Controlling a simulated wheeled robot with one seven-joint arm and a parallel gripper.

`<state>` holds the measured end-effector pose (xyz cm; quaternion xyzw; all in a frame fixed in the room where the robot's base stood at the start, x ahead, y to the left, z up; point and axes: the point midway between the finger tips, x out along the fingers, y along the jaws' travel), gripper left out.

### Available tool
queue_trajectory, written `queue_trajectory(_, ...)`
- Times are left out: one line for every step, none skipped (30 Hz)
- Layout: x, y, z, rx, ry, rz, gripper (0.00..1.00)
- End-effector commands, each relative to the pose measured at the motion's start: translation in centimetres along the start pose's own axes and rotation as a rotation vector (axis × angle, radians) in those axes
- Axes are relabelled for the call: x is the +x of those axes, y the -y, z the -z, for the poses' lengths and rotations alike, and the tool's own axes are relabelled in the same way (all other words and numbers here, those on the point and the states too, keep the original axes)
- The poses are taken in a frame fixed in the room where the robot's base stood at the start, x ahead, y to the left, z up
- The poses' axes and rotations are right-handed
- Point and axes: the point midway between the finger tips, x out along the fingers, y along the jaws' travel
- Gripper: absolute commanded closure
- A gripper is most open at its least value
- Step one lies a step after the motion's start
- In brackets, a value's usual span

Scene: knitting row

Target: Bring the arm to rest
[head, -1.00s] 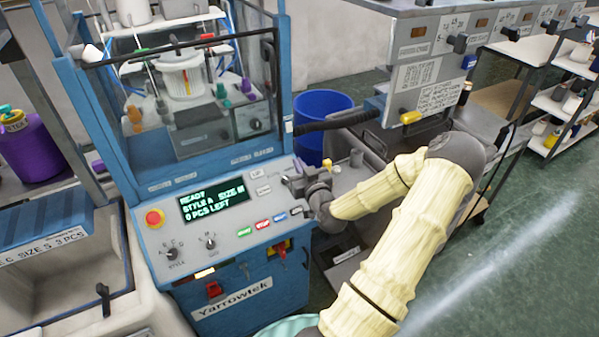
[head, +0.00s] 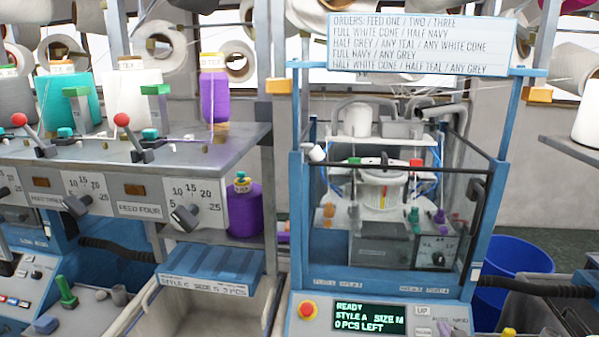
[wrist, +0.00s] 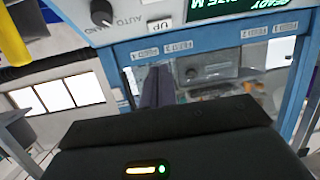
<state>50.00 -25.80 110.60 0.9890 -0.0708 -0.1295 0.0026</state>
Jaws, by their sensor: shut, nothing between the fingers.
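My gripper (wrist: 157,75) shows in the wrist view as a dark housing with narrow fingers shut together and nothing between them. The fingers appear in front of the blue-framed knitting machine, which looks upside down there; whether they touch it cannot be told. In the head view, the machine (head: 300,200) stands right of centre. Its display (head: 370,318) reads READY, STYLE A, SIZE M, 0 PCS LEFT. The display's edge also shows at the top of the wrist view (wrist: 235,8), near a black knob (wrist: 102,12).
An orders board (head: 420,42) hangs above the machine. A bench (head: 110,165) with yarn cones, red-knobbed levers and dials stands at left. A purple cone (head: 243,208) sits below its right end. A blue bin (head: 515,262) stands at right, beside a dark hose.

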Motion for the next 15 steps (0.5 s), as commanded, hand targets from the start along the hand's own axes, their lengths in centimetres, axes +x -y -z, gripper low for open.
queue_trajectory(0.3, 2.1, -0.4, -0.027, 0.065, 0.047, 1.00)
queue_trajectory(0.4, 3.1, -0.7, -0.039, 0.104, 0.070, 1.00)
queue_trajectory(0.4, 4.3, -1.1, -0.051, 0.157, 0.096, 1.00)
queue_trajectory(0.3, 5.2, -1.5, -0.063, 0.195, 0.113, 1.00)
queue_trajectory(0.2, 6.1, -1.8, -0.072, 0.233, 0.130, 1.00)
queue_trajectory(0.0, 7.1, -2.1, -0.086, 0.282, 0.149, 1.00)
queue_trajectory(-0.2, 7.9, -2.3, -0.096, 0.318, 0.160, 1.00)
queue_trajectory(-0.5, 8.6, -2.5, -0.106, 0.353, 0.170, 1.00)
queue_trajectory(-0.8, 9.4, -2.7, -0.119, 0.399, 0.182, 1.00)
queue_trajectory(-1.1, 10.1, -2.8, -0.128, 0.433, 0.188, 1.00)
queue_trajectory(-1.5, 10.7, -2.9, -0.136, 0.465, 0.195, 1.00)
queue_trajectory(-2.0, 11.5, -3.0, -0.147, 0.507, 0.200, 1.00)
queue_trajectory(-2.4, 12.0, -3.0, -0.155, 0.537, 0.203, 1.00)
queue_trajectory(-2.8, 12.5, -3.0, -0.163, 0.566, 0.204, 1.00)
queue_trajectory(-3.4, 13.2, -2.9, -0.171, 0.605, 0.204, 1.00)
